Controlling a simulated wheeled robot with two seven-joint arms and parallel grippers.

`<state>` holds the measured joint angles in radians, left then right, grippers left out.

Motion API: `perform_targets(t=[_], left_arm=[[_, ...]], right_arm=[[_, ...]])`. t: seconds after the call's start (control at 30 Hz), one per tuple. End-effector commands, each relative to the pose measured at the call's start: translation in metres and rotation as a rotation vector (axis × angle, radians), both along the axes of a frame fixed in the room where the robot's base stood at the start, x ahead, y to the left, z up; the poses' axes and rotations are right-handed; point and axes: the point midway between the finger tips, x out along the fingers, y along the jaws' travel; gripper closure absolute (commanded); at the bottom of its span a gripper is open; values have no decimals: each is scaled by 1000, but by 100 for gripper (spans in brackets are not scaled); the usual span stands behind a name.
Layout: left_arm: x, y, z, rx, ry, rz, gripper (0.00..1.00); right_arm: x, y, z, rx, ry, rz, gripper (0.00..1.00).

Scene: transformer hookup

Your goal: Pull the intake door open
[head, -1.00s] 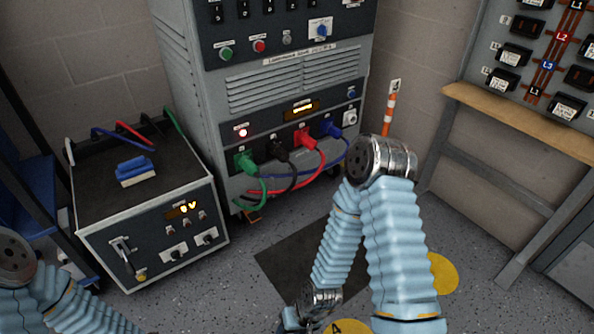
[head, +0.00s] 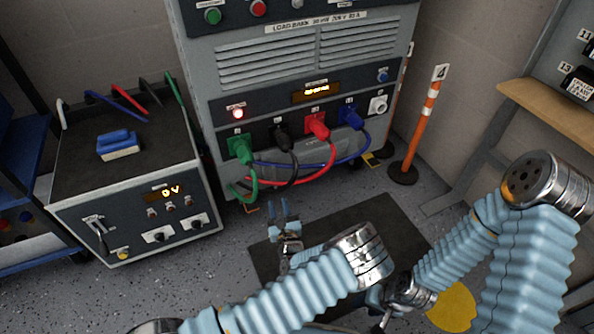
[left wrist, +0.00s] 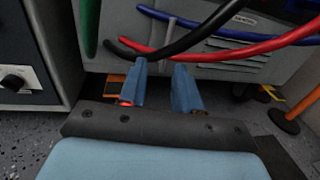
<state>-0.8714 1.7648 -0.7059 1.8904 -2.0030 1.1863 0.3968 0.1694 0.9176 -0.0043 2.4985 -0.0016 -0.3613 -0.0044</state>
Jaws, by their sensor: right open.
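The load bank cabinet (head: 316,51) stands at the centre of the head view with louvres on its front. I cannot tell for sure which panel is the intake door. A lower slotted panel (left wrist: 217,62) shows behind the cables in the left wrist view. My left gripper (head: 285,208) is low in front of the cabinet, its blue fingers apart and empty. It points at the cabinet's lower front in the left wrist view (left wrist: 160,85), short of it. My right gripper (head: 383,314) is low at bottom centre, open, mostly hidden behind my left arm.
Green, black, red (head: 333,165) and blue cables hang in front of the lower cabinet. A smaller unit (head: 130,215) with a display stands at left. An orange-white post (head: 420,125) stands right of the cabinet. A dark mat (head: 335,225) covers the floor in front.

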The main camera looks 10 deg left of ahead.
Motion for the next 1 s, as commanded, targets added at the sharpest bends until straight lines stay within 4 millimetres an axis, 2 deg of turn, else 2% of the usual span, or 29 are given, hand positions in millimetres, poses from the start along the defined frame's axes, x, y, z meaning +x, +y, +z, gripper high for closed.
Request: perform_targets(t=[0.07,0.17,0.27,0.5,0.7,0.83,1.0], left_arm=[[6,-6,2,12,-11,-32,67],[16,-4,2,13,-14,-39,67],[32,4,2,12,-15,-35,67],[83,26,1,11,-14,-33,67],[116,40,1,11,-11,-32,67],[127,44,2,10,-11,-32,67],[131,46,3,12,-10,-32,67]], right_arm=[[0,0,-1,0,0,0,57],[0,0,-2,0,0,0,57],[0,0,-4,0,1,0,57],[0,1,-11,2,1,1,57],[0,1,-16,4,3,2,57],[0,2,-18,4,3,2,57],[0,2,-18,5,4,3,57]])
